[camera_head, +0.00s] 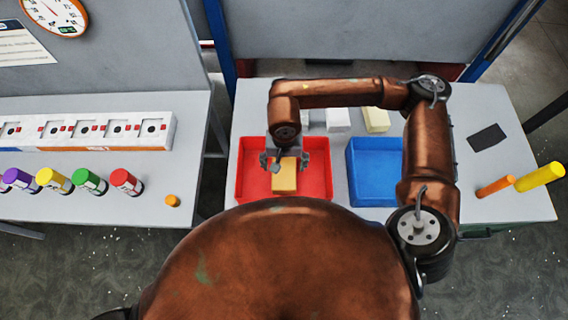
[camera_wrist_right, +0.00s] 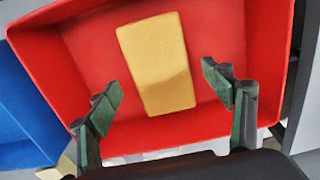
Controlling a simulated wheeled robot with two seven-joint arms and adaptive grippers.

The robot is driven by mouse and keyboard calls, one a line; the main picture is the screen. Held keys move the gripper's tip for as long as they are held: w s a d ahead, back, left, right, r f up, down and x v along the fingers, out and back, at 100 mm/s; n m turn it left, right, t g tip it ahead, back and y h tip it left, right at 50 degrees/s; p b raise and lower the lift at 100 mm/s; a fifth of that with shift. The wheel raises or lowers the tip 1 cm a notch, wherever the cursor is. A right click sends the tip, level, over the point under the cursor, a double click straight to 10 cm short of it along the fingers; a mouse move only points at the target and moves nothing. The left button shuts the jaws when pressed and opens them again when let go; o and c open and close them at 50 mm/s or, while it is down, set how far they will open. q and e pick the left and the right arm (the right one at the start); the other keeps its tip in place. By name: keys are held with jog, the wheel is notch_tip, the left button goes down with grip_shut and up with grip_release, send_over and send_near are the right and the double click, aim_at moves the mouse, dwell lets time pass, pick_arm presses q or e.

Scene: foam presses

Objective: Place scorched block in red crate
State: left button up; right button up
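A scorched block (camera_head: 285,177), yellow-tan with a browner lower part, lies inside the red crate (camera_head: 318,150). In the right wrist view the block (camera_wrist_right: 157,62) rests on the floor of the red crate (camera_wrist_right: 216,28), apart from the walls. My right gripper (camera_head: 285,165) is above the crate, over the block. In the right wrist view its fingers (camera_wrist_right: 163,97) are spread wide with nothing between them, and the block is beyond the fingertips. My left gripper is not in view.
A blue crate (camera_head: 372,149) stands right of the red one. A white block (camera_head: 338,120) and a pale yellow block (camera_head: 376,119) lie behind the crates. Orange and yellow cylinders (camera_head: 540,177) are at the right. A left table holds several coloured cans (camera_head: 88,181).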

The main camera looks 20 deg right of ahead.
aim_at(284, 170)
jog(key=shift+r+p, duration=0.45)
jog(key=shift+p, duration=0.15)
jog(key=shift+r+p, duration=0.4)
jog(key=shift+p, duration=0.15)
pick_arm(q)
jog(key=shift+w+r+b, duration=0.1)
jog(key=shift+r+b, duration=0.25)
jog(key=shift+b, duration=0.45)
pick_arm(e)
notch_tip(284, 170, up, 11)
jog(key=shift+r, duration=0.2)
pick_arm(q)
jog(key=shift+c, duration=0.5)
pick_arm(e)
jog(key=shift+c, duration=0.7)
